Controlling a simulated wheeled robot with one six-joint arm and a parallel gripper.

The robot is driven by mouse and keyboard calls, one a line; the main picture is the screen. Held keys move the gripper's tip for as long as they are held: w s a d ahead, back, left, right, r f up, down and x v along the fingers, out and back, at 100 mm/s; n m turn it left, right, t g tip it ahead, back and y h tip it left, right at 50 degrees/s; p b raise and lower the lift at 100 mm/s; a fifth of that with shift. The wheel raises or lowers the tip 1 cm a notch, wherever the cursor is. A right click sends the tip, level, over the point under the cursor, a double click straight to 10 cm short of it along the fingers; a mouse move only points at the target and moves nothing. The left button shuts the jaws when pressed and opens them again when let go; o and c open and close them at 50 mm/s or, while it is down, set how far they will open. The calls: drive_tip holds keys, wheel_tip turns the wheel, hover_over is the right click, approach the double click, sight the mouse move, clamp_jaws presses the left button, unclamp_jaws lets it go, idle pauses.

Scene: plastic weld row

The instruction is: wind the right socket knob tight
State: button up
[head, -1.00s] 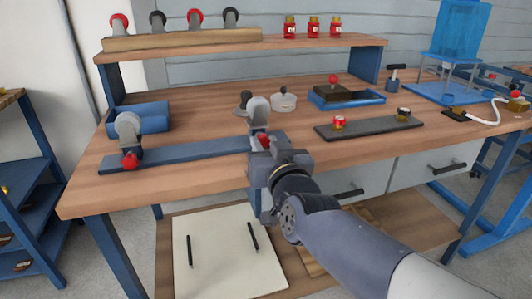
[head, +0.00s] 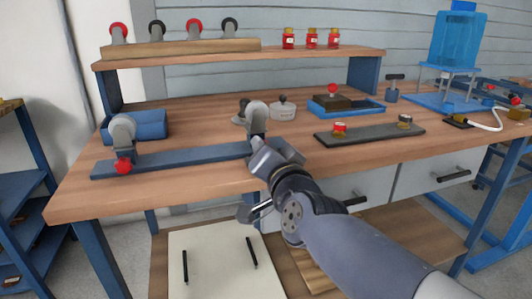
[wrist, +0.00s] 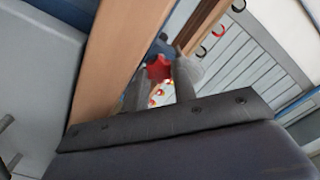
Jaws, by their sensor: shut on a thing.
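A long blue bar (head: 190,158) lies along the bench front with a grey socket at each end. The right socket (head: 257,118) stands upright. Its red knob is hidden by my gripper (head: 262,153) in the head view. In the wrist view a red lobed knob (wrist: 158,68) shows beside a grey socket (wrist: 189,76), just beyond the dark body of my gripper. My gripper is shut on the right socket knob from the front; its fingertips are hard to make out. The left socket (head: 122,130) has its own red knob (head: 123,166).
A dark plate (head: 370,133) with two brass fittings lies to the right. The raised shelf (head: 300,55) carries casters and red jars. Drawer handles (head: 451,174) jut from the bench front.

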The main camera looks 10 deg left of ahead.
idle(0.4)
drive_tip(key=o, duration=0.9)
drive_tip(key=shift+o, duration=0.5)
drive_tip(key=shift+f, duration=0.15)
